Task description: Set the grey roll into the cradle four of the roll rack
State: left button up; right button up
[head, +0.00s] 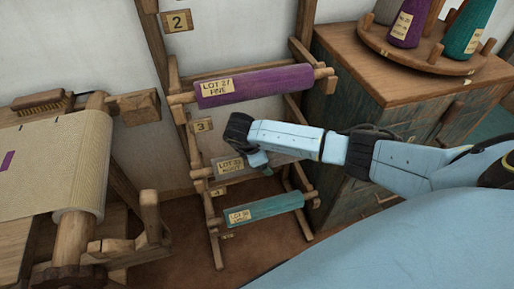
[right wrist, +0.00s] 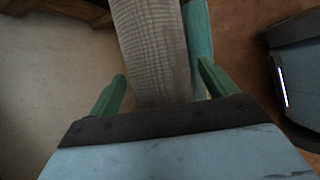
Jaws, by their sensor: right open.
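The grey roll (head: 232,167), with a paper label, lies level in the roll rack (head: 172,75), below the tag marked 3 (head: 201,125). Its left wooden end is at the rack's left post; my arm hides part of its right side. My right gripper (head: 258,162) is at the roll's middle. In the right wrist view, the grey roll (right wrist: 150,50) passes between the open green fingers of my right gripper (right wrist: 162,88), with a gap on the right side. A smaller tag (head: 217,192) below the roll is too small to read surely. My left gripper is out of view.
A purple roll (head: 255,85) lies above the grey one and a teal roll (head: 265,208) below. A loom with a cloth beam (head: 85,160) stands at left. A cabinet (head: 400,110) with a cone stand (head: 415,50) is close on the right.

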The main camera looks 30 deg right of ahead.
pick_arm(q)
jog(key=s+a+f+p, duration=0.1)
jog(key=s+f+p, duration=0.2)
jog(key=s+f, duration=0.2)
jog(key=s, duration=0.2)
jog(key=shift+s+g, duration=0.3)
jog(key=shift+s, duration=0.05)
pick_arm(e)
jog(key=v, duration=1.1)
jog(key=shift+r, duration=0.1)
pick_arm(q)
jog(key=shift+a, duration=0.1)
